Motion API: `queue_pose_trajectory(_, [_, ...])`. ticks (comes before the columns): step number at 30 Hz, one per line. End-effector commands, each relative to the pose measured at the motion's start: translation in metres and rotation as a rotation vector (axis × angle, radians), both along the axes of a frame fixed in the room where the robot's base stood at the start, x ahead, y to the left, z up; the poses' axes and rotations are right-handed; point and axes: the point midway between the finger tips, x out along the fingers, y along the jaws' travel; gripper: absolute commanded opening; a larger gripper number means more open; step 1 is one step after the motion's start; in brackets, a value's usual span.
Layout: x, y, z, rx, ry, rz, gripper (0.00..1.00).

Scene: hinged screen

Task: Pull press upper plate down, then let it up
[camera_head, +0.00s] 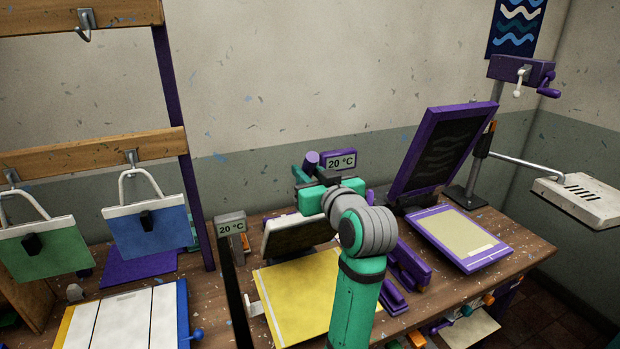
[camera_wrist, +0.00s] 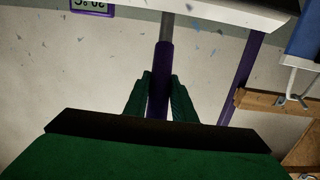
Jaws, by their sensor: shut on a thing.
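The press's upper plate (camera_head: 298,234) is a pale-edged, dark-faced slab. It is raised and tilted above a yellow sheet (camera_head: 290,300) in the head view. Its pale edge (camera_wrist: 220,10) crosses the top of the wrist view. A purple press handle (camera_head: 312,159) stands up behind the plate. My gripper (camera_head: 306,176) is shut on this handle, with a green finger on either side of the handle (camera_wrist: 160,85) in the wrist view. My arm hides part of the plate and the sheet.
A purple hinged screen frame (camera_head: 444,150) stands open at right over its purple-edged base (camera_head: 455,238). A purple "20 °C" display (camera_head: 341,162) is behind my gripper. Bags (camera_head: 148,230) hang from a wooden rail (camera_head: 90,154).

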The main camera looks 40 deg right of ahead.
Motion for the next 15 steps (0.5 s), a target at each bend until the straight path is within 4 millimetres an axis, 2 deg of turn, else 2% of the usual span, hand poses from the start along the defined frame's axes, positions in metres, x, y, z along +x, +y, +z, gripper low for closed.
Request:
queue_pose_trajectory(8, [0.002, 0.000, 0.004, -0.003, -0.008, 0.001, 0.00])
queue_pose_trajectory(15, [0.029, -0.005, 0.008, -0.001, -0.007, 0.003, 0.00])
